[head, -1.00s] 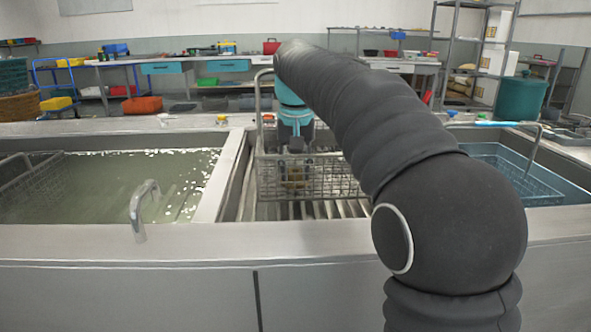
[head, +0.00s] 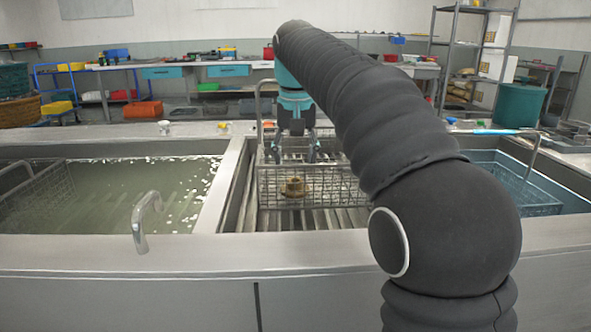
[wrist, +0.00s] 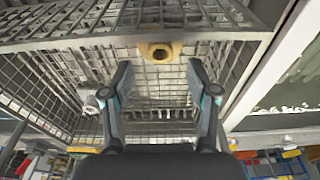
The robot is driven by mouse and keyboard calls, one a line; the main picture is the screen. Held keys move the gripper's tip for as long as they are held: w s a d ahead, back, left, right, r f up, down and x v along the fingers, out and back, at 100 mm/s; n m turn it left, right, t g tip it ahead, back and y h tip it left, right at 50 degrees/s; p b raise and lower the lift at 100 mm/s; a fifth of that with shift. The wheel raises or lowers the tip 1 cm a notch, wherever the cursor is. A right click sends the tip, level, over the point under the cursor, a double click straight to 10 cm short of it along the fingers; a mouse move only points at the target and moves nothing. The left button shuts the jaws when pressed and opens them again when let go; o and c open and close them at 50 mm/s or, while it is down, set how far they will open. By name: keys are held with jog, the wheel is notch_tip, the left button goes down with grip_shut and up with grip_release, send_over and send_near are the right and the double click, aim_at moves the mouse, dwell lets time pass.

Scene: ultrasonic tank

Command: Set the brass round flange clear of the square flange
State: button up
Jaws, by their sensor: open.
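The brass round flange (head: 294,187) sits low in the wire basket (head: 270,188), near its front side, hub upward. It also shows in the wrist view (wrist: 160,51), top centre, with a dark bore. My gripper (head: 297,160) is open and empty above the basket, higher than the flange and apart from it. In the wrist view its two fingers (wrist: 160,70) are spread wide, with the flange beyond their tips. I cannot make out the square flange for certain; a small pale piece (wrist: 91,105) shows left of the fingers in the wrist view.
The basket stands on a slatted metal rack (head: 300,219). A liquid-filled tank (head: 120,195) with a metal handle (head: 144,220) lies to the left. A blue basin (head: 525,185) lies to the right. The basket's wire walls and tall hook handle (head: 259,105) stand close to my gripper.

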notch_tip(320, 180, up, 7)
jog(key=s, duration=0.1)
jog(key=shift+p, duration=0.35)
jog(key=shift+f, duration=0.1)
